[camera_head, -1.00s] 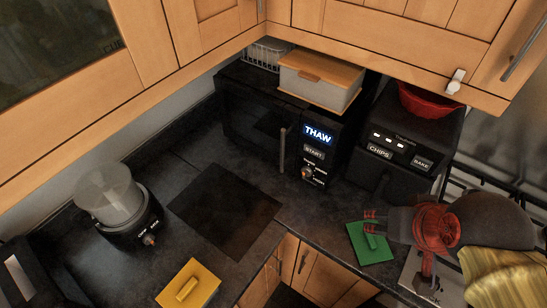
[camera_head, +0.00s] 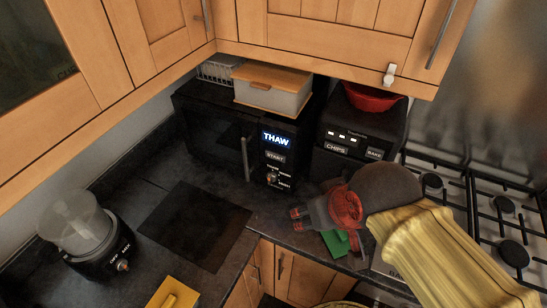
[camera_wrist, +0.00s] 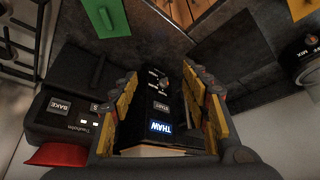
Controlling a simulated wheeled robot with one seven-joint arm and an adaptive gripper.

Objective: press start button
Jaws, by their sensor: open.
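The black microwave (camera_head: 213,128) stands on the counter in the corner, with a lit THAW display (camera_head: 276,139). The START button (camera_head: 275,157) is a small grey labelled rectangle just below the display, above a knob (camera_head: 272,178). In the wrist view the START button (camera_wrist: 162,107) shows between the fingers, above the THAW display (camera_wrist: 161,127). My gripper (camera_head: 296,218) is open and empty, in front of and below the microwave's control panel, to its right. It also shows in the wrist view (camera_wrist: 163,105) with its fingers spread either side of the panel. The gripper appears apart from the button.
A black air fryer (camera_head: 350,135) with a red bowl (camera_head: 372,97) stands right of the microwave. A lidded box (camera_head: 270,92) sits on the microwave. A green board (camera_head: 335,243) is partly hidden by my arm. A blender (camera_head: 80,225) is at left, a hob (camera_head: 480,200) at right.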

